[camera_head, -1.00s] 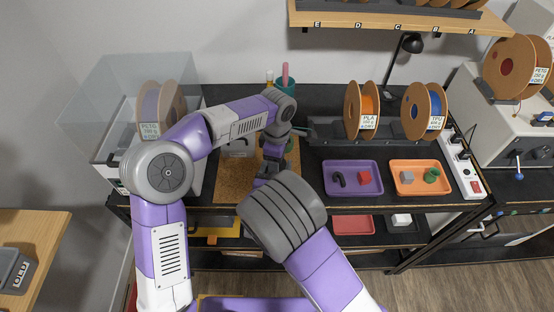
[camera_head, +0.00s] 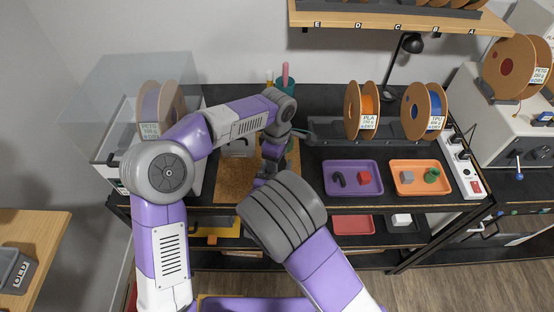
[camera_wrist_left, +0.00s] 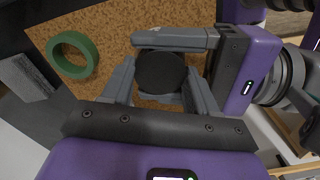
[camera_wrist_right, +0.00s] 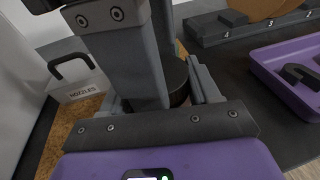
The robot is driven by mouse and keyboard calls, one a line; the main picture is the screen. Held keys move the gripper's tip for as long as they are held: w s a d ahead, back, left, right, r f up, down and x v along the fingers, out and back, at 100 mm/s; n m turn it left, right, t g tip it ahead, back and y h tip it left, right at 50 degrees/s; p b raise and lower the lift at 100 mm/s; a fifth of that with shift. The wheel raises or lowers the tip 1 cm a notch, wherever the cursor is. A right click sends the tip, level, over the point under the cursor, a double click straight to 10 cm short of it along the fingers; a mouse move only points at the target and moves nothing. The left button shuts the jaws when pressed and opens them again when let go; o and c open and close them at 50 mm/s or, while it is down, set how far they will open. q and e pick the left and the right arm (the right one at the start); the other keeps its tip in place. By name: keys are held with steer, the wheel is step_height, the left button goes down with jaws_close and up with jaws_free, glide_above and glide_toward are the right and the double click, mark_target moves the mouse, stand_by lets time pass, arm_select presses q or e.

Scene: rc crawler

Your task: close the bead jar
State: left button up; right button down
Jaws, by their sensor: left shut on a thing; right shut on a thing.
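The bead jar's round black lid (camera_wrist_left: 160,73) shows from above in the left wrist view, between the fingers of my left gripper (camera_wrist_left: 160,88). In the right wrist view the dark lid (camera_wrist_right: 178,80) is partly hidden behind a vertical grey finger. My right gripper (camera_wrist_right: 165,98) is shut on the jar below the lid. Most of the jar body is hidden, so I cannot tell how the lid is seated. In the head view both grippers meet over the cork mat, and the jar is hidden behind them.
The cork mat (camera_head: 233,180) lies beneath. A green ring (camera_wrist_left: 73,55) lies on it beside the grippers. A nozzles box (camera_wrist_right: 76,88) stands nearby. A purple tray (camera_head: 352,190) and an orange tray (camera_head: 420,188) are to the right. Filament spools stand behind the trays.

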steer(key=shift+s+a+f, duration=0.1)
steer(key=shift+f, duration=0.05)
arm_select(q)
steer(key=o, duration=1.2)
steer(key=shift+c, duration=0.2)
steer(key=shift+r, duration=2.25)
steer(key=shift+c, duration=0.9)
steer(key=shift+r+n, duration=0.3)
steer(key=shift+c, duration=0.4)
step_height(320, 180, up, 3)
steer(key=n, duration=0.4)
steer(key=shift+r, duration=0.2)
